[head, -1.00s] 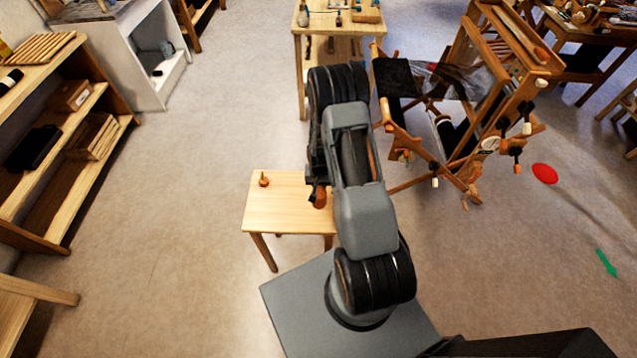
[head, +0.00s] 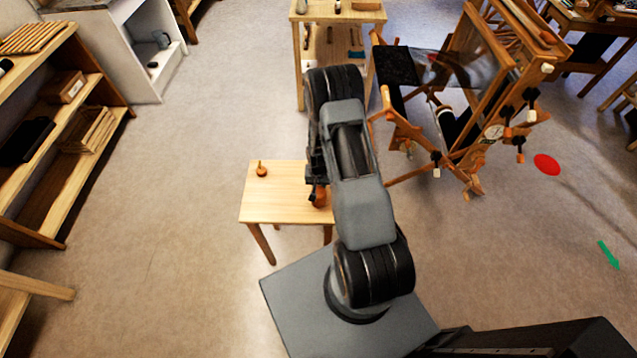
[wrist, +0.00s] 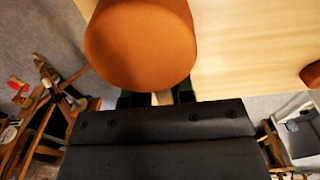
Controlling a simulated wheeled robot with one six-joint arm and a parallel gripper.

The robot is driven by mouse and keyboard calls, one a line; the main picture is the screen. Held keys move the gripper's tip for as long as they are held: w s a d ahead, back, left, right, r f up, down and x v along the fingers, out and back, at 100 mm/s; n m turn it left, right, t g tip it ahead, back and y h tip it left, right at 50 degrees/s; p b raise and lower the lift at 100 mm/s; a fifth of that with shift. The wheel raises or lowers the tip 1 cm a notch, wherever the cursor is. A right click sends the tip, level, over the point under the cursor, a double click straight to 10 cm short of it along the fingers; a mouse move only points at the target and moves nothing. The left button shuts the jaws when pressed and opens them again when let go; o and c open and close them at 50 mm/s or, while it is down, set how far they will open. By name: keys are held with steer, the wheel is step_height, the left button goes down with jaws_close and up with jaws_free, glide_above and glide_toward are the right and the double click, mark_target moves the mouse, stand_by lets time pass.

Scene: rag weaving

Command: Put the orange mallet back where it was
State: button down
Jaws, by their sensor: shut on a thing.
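The orange mallet (head: 320,198) is below my gripper (head: 317,183) at the right side of a small wooden table (head: 280,207). In the wrist view its rounded orange head (wrist: 140,45) fills the top middle. My gripper (wrist: 157,98) is shut on the mallet, with a pale bit of handle showing between the fingers. I cannot tell whether the mallet touches the tabletop. My arm hides part of the table's right side.
A small orange-brown object with a short stem (head: 261,171) stands at the table's back left. A wooden loom (head: 480,110) stands to the right and a wooden cart (head: 338,15) behind. Shelves (head: 65,130) line the left. The table's left and middle are mostly clear.

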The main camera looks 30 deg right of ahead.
steer(key=shift+f+b, duration=0.45)
stand_by(0.5)
steer(key=c, duration=0.9)
jaws_free()
step_height(320, 180, up, 14)
steer(key=b, duration=0.1)
steer(key=s+a+r+n+t, duration=0.1)
steer(key=s+a+r+n, duration=0.1)
steer(key=r, duration=0.6)
steer(key=s+a+r+n+t, duration=0.1)
steer(key=s+a+r+n, duration=0.1)
steer(key=s+a+r, duration=0.3)
steer(key=s+a+r+n+t, duration=0.1)
steer(key=s+a+r, duration=0.2)
steer(key=s+r, duration=0.4)
step_height(320, 180, up, 5)
steer(key=shift+s+a+f+n+t, duration=0.1)
steer(key=shift+a+f+n+t, duration=0.05)
steer(key=shift+n+t, duration=0.25)
steer(key=shift+a+r, duration=0.2)
steer(key=shift+r, duration=0.1)
